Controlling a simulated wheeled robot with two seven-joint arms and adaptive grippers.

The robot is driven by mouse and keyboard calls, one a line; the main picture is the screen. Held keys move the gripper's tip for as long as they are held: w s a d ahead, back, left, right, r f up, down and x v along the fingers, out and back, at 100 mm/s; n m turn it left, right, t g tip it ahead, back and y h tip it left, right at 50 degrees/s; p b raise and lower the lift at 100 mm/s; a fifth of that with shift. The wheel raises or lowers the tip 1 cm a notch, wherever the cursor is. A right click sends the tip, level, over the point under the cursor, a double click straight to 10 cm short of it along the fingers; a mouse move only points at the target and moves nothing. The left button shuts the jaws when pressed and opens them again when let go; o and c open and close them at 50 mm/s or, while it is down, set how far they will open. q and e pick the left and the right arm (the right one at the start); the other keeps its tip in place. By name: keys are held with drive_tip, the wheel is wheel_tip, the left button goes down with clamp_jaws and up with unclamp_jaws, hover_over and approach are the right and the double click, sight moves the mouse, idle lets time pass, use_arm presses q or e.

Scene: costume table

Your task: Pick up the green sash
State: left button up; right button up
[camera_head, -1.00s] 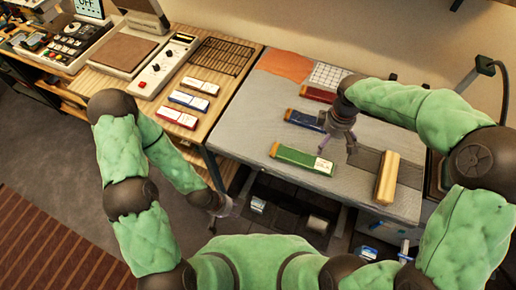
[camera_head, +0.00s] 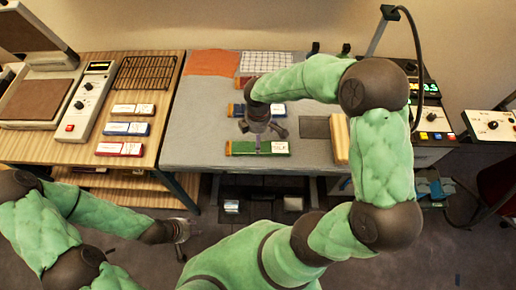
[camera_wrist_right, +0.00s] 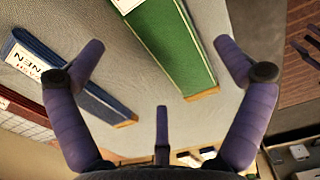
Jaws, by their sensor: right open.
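The green sash (camera_head: 240,149) is a long, flat folded strip with a white label at its right end, lying on the grey table near its front edge. My right gripper (camera_head: 262,138) is just above and behind it, fingers pointing down. In the right wrist view, the green sash (camera_wrist_right: 172,40) lies beyond the spread, empty fingers (camera_wrist_right: 160,85), with nothing between them. I cannot tell how high they are above it. My left gripper (camera_head: 182,232) hangs low in front of the tables, away from the sash; its fingers are too small to read.
A blue sash (camera_wrist_right: 40,62) lies beside the green one. A tan block (camera_head: 340,140) stands to the right on the grey table. Three labelled strips, one red (camera_head: 120,149), lie on the wooden table. An orange cloth (camera_head: 211,62) and white grid (camera_head: 267,62) lie behind.

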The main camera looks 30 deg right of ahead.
drive_tip(key=f, duration=0.3)
drive_tip(key=f+b, duration=0.1)
drive_tip(key=shift+s+d+f, duration=0.15)
drive_tip(key=shift+d+f, duration=0.05)
drive_tip(key=shift+d, duration=0.1)
drive_tip(key=c, duration=1.1)
drive_tip(key=shift+o, duration=0.2)
drive_tip(key=shift+r, duration=0.2)
